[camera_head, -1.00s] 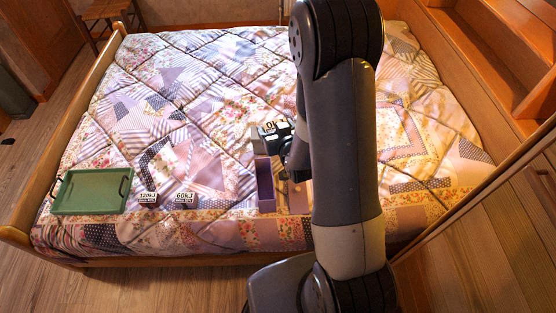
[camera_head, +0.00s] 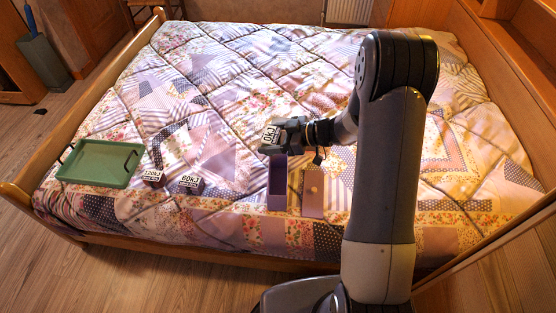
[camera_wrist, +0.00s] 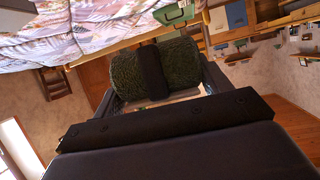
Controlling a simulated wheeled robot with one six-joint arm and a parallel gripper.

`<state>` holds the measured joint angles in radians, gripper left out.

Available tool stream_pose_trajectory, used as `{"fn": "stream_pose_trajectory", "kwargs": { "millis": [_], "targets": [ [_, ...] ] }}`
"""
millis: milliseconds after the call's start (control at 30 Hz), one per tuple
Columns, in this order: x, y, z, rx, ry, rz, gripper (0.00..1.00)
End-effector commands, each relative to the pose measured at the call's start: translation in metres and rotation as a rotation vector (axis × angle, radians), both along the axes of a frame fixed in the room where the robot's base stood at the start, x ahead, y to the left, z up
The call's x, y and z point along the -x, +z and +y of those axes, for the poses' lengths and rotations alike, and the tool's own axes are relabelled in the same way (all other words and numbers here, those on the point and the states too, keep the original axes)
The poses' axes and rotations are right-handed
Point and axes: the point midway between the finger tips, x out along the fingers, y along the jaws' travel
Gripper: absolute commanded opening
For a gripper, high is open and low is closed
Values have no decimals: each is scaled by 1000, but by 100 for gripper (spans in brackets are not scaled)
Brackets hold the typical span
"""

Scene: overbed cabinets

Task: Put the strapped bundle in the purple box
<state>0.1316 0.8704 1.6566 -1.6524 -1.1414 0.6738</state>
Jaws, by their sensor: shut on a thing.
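The strapped bundle is a dark green roll (camera_wrist: 125,75) with a black strap around its middle, seen in the wrist view. My gripper (camera_head: 284,138) is shut on it and holds it above the bed, at the back end of the purple box. In the head view the bundle shows as a small dark shape with a white label (camera_head: 270,135), partly hidden by the gripper. The purple box (camera_head: 277,190) is narrow and open-topped and stands on the bed, below and just in front of the gripper. Its far end is partly hidden by the gripper.
Dark items labelled 60kJ (camera_head: 190,185) and 120kJ (camera_head: 152,178) sit to the left, beside a green tray (camera_head: 98,163). The quilted bed behind is clear. A wooden bed rail (camera_head: 95,80) edges the left.

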Motion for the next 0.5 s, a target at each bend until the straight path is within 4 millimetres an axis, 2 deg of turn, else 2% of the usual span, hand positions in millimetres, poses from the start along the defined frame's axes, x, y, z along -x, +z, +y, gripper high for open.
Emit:
{"fn": "stream_pose_trajectory", "kwargs": {
  "millis": [33,200,500],
  "targets": [
    [3,-19,-4,-1,49,1,49],
    [13,-42,-13,0,178,0,49],
    [16,-45,-16,0,214,-2,49]
  ]
}}
